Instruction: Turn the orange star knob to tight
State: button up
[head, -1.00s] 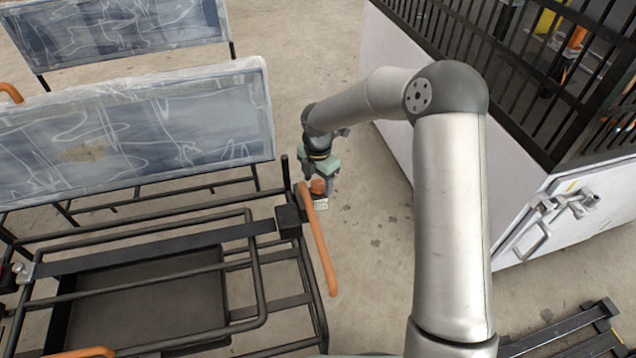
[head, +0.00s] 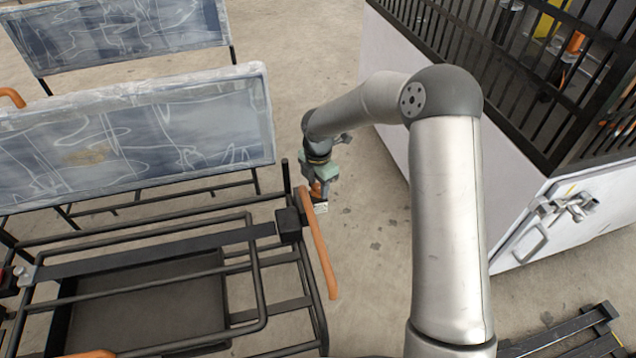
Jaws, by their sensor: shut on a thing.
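The orange star knob (head: 316,189) shows as a small orange patch near the right end of the black metal frame. My gripper (head: 318,191) is shut on it, with the fingers pointing down. The fingers hide most of the knob, so its turned position cannot be read. A small pale plate with marks (head: 321,208) sits just below the knob and the fingers.
An orange curved rail (head: 318,245) runs close beside my gripper on the left. The black frame (head: 256,290) and plastic-wrapped panels (head: 150,140) fill the left side. A white cabinet (head: 545,222) with a black grille stands at right. Open concrete floor lies between.

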jog(key=m+p, duration=0.2)
jog(key=m, duration=0.4)
jog(key=shift+r, duration=0.1)
jog(key=m+p, duration=0.1)
jog(key=m, duration=0.5)
dwell(0.4)
jog(key=o, duration=1)
jog(key=shift+c, duration=0.2)
jog(key=shift+a, duration=0.1)
